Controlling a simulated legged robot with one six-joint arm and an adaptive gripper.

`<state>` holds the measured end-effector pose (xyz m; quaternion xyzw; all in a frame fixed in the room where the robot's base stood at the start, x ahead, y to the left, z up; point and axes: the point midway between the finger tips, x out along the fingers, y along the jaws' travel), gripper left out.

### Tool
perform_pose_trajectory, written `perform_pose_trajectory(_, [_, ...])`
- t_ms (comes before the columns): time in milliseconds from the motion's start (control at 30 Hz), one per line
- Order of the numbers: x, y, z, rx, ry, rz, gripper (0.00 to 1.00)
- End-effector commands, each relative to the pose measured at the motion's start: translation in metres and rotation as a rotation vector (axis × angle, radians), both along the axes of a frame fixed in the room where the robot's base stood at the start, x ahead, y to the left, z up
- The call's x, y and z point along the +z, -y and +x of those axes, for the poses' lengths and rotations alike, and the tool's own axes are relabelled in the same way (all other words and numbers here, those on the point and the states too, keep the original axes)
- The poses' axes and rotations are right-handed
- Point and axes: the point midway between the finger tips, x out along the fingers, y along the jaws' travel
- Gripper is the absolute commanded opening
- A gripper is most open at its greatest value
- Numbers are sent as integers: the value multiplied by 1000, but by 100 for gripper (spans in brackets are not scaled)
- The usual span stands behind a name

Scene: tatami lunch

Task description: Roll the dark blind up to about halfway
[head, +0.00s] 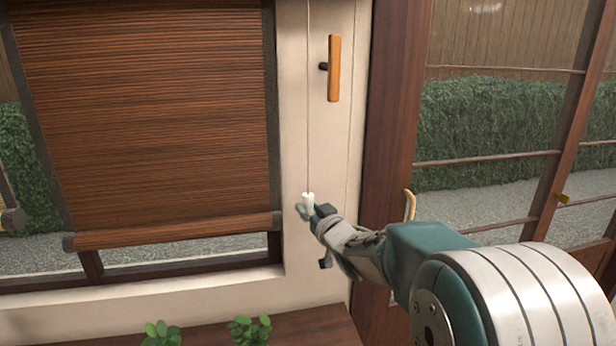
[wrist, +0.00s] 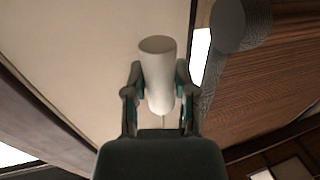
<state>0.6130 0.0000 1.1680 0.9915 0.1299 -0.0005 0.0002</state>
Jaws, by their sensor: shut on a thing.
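The dark brown slatted blind (head: 145,120) hangs in the window at the left of the head view. Its bottom bar (head: 170,231) is near the sill, with a strip of window showing below. A thin cord (head: 308,120) runs down the wall right of the blind to a white pull (head: 308,200). My gripper (head: 310,208) is shut on this pull. In the wrist view the white pull (wrist: 158,75) sits between both fingers of my gripper (wrist: 160,95). The blind (wrist: 270,75) shows there at the right.
A wooden handle (head: 334,68) on a dark mount is on the wall above my gripper. A wood-framed glass door (head: 490,150) stands to the right. Green plants (head: 250,329) are below the window.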

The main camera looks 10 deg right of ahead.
Motion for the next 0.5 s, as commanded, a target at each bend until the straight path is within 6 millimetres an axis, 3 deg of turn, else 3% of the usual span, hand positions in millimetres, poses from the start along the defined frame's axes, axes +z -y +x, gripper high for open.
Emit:
perform_pose_trajectory(33, [-17, 0, 0, 1, -10, 0, 0])
perform_pose_trajectory(200, [-49, 0, 0, 0, -8, 0, 0])
perform_pose_trajectory(500, [-71, 0, 0, 1, -4, 0, 0])
